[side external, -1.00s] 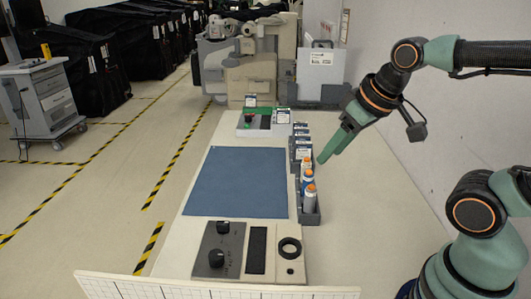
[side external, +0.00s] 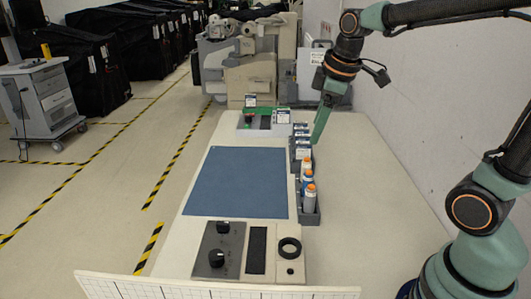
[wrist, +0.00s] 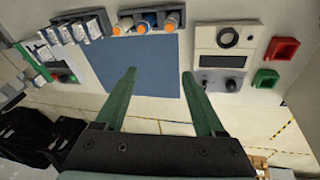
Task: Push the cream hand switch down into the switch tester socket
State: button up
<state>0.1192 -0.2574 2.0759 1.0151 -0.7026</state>
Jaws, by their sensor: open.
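I cannot make out a cream hand switch for certain in either view. A cream panel (side external: 288,262) at the near end of the table carries a black ring (side external: 289,247) and a small black button; the ring also shows in the wrist view (wrist: 228,37). A grey panel with two black knobs (side external: 220,250) lies to its left, with a dark strip between. I cannot tell which part is the tester socket. My gripper (side external: 316,138) points down near the bottle rack in the side view. In the wrist view it is open and empty (wrist: 159,73), over the blue mat.
The blue mat (side external: 237,183) is bare. A grey rack (side external: 310,217) with orange-capped bottles and several boxes runs along its right side. A green-edged unit with a red button (side external: 250,120) stands behind. Red (wrist: 283,48) and green (wrist: 265,78) square trays show in the wrist view.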

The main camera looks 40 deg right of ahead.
jog(key=w+d+f+n+g, duration=0.2)
jog(key=w+d+f+n, duration=0.2)
jog(key=w+d+n, duration=0.25)
jog(key=n+g, duration=0.2)
jog(key=n, duration=0.3)
send_over(307, 160)
jog(key=f, duration=0.5)
jog(key=shift+w+d+f, duration=0.15)
jog(key=shift+w+d, duration=0.05)
jog(key=shift+d, duration=0.2)
jog(key=shift+f, duration=0.3)
notch_tip(307, 160, down, 12)
jog(key=shift+w+r, duration=0.1)
jog(key=shift+r, duration=0.05)
grip_shut()
